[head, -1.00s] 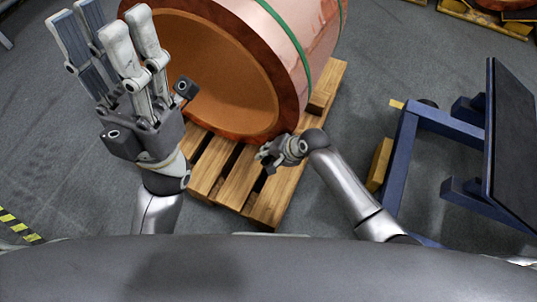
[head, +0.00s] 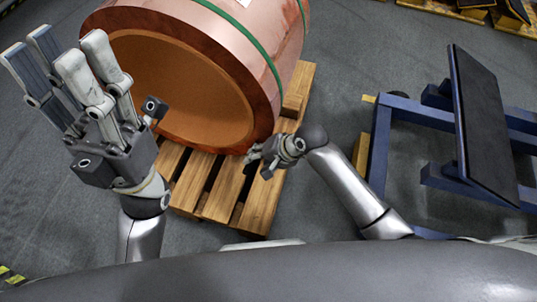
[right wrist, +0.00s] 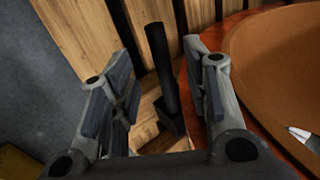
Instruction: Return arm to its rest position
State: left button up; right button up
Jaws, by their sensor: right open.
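My left gripper (head: 65,60) is raised at the left of the head view, fingers pointing up and spread apart, with nothing between them. My right gripper (head: 256,162) is lower and nearer the middle, in front of the copper foil coil (head: 262,75) and over the wooden pallet (head: 222,190). In the right wrist view its fingers (right wrist: 160,75) are apart and hold nothing. Pallet slats (right wrist: 80,30) show beyond them, and the coil's brown end (right wrist: 285,60) is at the right. Whether the right fingers touch the coil or pallet cannot be told.
A blue frame (head: 382,140) with a dark panel (head: 483,120) stands at the right. Yellow-black floor tape (head: 12,277) is at lower left. Grey floor (head: 345,70) is clear between the coil and the blue frame. More pallets (head: 470,15) lie at upper right.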

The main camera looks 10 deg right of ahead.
jog(key=shift+v, duration=2.55)
